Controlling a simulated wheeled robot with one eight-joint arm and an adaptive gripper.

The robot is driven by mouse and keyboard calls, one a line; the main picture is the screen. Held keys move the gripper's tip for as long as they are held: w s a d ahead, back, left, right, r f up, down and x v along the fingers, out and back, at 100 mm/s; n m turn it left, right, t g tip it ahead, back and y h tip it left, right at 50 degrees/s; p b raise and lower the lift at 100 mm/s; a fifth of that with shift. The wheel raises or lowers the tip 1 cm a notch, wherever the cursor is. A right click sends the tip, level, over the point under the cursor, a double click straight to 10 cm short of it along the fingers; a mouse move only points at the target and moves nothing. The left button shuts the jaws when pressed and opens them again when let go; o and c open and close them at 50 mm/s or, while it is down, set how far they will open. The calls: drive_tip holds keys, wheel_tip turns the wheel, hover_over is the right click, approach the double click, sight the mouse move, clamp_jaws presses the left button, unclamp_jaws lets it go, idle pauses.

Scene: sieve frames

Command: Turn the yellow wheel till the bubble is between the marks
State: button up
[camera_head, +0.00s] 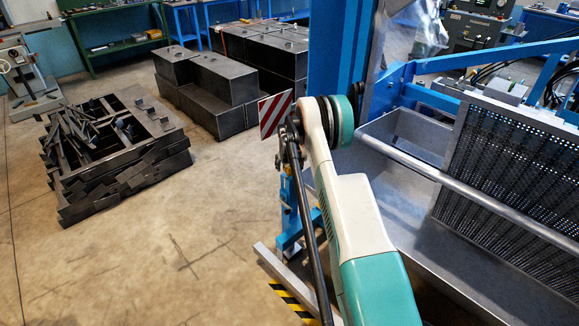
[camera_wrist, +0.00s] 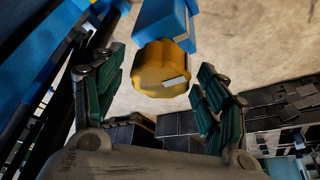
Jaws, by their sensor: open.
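The yellow wheel (camera_wrist: 158,62) shows in the wrist view, a lobed knob at the end of a blue block (camera_wrist: 160,22). A small pale rectangle marks its lower right face. My gripper (camera_wrist: 161,75) is open, with one green-padded finger to the left of the wheel and the other to its lower right. Gaps show between the pads and the wheel, and I see no contact. In the head view neither the wheel nor my gripper can be made out. The bubble and its marks show in neither view.
In the head view, a grey trough with a perforated screen (camera_head: 510,180) stands at right beside a blue post (camera_head: 336,55). A stack of dark frames (camera_head: 118,165) and dark metal boxes (camera_head: 215,95) stand at left and back. The floor between is clear.

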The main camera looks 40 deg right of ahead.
drive_tip(key=c, duration=1)
drive_tip(key=shift+n, duration=0.8)
drive_tip(key=o, duration=1)
drive_tip(key=shift+r, duration=0.1)
drive_tip(key=v, duration=1.1)
drive_tip(key=shift+s+r, duration=0.3)
